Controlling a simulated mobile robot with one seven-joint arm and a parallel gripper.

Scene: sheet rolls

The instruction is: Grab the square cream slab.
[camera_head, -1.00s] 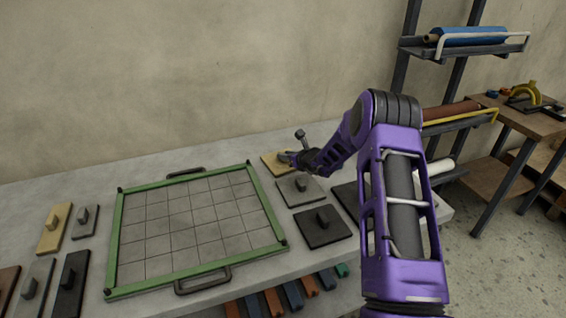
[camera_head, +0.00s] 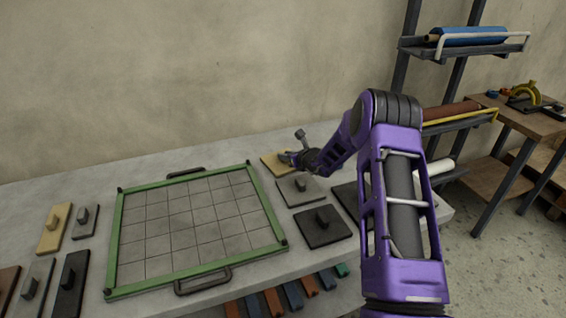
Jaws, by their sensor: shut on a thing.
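The square cream slab (camera_head: 271,163) lies at the back of the table, just right of the green frame's far corner. Its right part is hidden behind my gripper. My gripper (camera_head: 287,157) is at the slab's knob and shut on it; the fingertips are small and partly hidden by the wrist. The slab looks flat and level, and I cannot tell whether it touches the table.
A grey square slab (camera_head: 307,195) lies just in front, with a black one (camera_head: 328,232) nearer. The green-framed grid (camera_head: 190,222) fills the middle of the table (camera_head: 250,139). A shelf rack (camera_head: 470,45) stands at right.

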